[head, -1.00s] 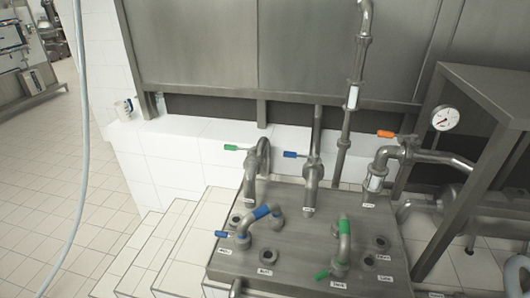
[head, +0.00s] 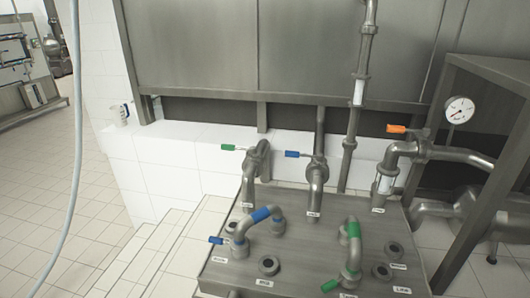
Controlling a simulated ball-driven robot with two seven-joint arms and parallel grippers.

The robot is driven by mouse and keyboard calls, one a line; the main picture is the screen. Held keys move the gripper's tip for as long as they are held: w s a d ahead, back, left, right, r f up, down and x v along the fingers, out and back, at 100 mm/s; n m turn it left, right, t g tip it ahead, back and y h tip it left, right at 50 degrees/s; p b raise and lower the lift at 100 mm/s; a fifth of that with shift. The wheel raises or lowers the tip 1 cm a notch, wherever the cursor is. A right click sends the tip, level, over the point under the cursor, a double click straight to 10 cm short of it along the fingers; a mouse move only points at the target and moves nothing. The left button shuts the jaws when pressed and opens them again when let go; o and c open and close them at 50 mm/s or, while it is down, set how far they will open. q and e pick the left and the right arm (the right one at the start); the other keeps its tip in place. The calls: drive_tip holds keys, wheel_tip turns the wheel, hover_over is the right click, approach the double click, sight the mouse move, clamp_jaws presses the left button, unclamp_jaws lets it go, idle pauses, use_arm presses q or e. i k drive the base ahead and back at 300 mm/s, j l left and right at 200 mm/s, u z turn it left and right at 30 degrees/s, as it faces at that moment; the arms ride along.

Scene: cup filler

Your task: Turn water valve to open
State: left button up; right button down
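The head view shows several pipe valves with coloured lever handles. A green handle (head: 228,147) points left from the left upright pipe, and a blue handle (head: 292,154) points left from the middle pipe. On the metal platform (head: 223,271) are a blue-marked bent pipe (head: 260,215) with a low blue handle (head: 216,240), and a green-marked bent pipe (head: 354,250) with a low green handle (head: 337,287). The labels are too small to read. Neither of my grippers is in view.
A metal tank (head: 285,45) stands behind a white tiled ledge (head: 185,139). A metal frame (head: 470,200) stands at the right. White steps (head: 160,240) lead up at the left of the platform. A pale hose (head: 77,130) hangs at the left. The tiled floor at the left is clear.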

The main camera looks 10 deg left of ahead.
sight(238, 148)
drive_tip(key=i+j+z, duration=0.1)
drive_tip(key=j+z, duration=1.05)
drive_tip(key=j, duration=0.4)
drive_tip(key=k+j, duration=0.1)
drive_tip(key=j, duration=0.4)
drive_tip(key=j+z, duration=0.15)
drive_tip(key=j, duration=0.35)
drive_tip(key=k+j+z, duration=0.1)
drive_tip(key=j, duration=0.35)
drive_tip(key=i+l, duration=0.2)
drive_tip(key=l, duration=0.05)
